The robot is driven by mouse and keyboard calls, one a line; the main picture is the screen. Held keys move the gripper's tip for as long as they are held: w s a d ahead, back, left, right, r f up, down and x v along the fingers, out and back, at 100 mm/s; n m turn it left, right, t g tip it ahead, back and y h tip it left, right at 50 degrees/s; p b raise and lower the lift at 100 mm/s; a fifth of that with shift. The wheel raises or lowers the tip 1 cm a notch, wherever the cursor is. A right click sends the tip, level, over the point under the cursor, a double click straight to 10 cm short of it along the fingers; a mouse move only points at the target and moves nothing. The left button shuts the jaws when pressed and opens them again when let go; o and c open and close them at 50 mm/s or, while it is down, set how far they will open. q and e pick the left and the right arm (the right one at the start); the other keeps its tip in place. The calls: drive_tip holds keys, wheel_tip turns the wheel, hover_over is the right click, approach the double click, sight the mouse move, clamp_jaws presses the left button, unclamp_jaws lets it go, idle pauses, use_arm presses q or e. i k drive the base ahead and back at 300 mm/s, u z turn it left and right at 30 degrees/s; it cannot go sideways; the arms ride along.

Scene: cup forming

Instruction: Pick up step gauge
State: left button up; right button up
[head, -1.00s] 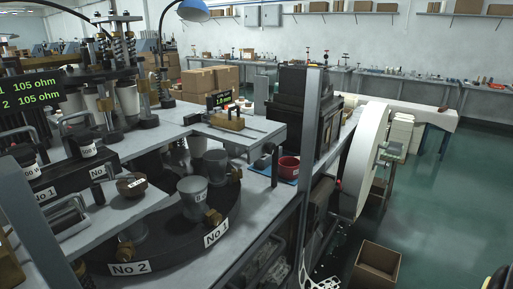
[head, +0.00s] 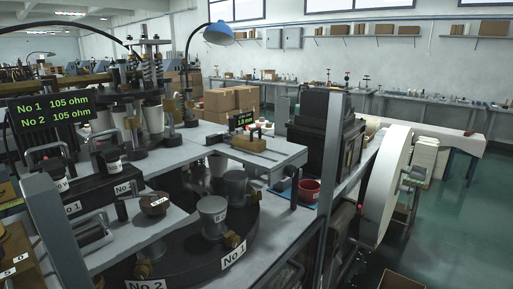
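No part is plainly labelled as a step gauge, so I cannot tell for sure which one it is. A brown round piece with a white mark (head: 154,204) sits on the grey shelf at the left. Brass blocks with number tags (head: 17,266) are cut off at the lower left edge. A brass device (head: 252,142) lies on the grey plate in the middle, beside a small green-lettered display (head: 241,121). Neither of my grippers is in view.
A dark turntable (head: 185,255) holds grey cups (head: 213,215). A grey upright post (head: 330,150) and a large white wheel (head: 383,185) stand at the right. A red cup (head: 309,189) sits on a blue mat. Green floor at the far right is open.

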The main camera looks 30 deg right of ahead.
sight(232, 130)
drive_tip(key=u, duration=2.2)
drive_tip(key=k, duration=1.25)
drive_tip(key=z, duration=1.35)
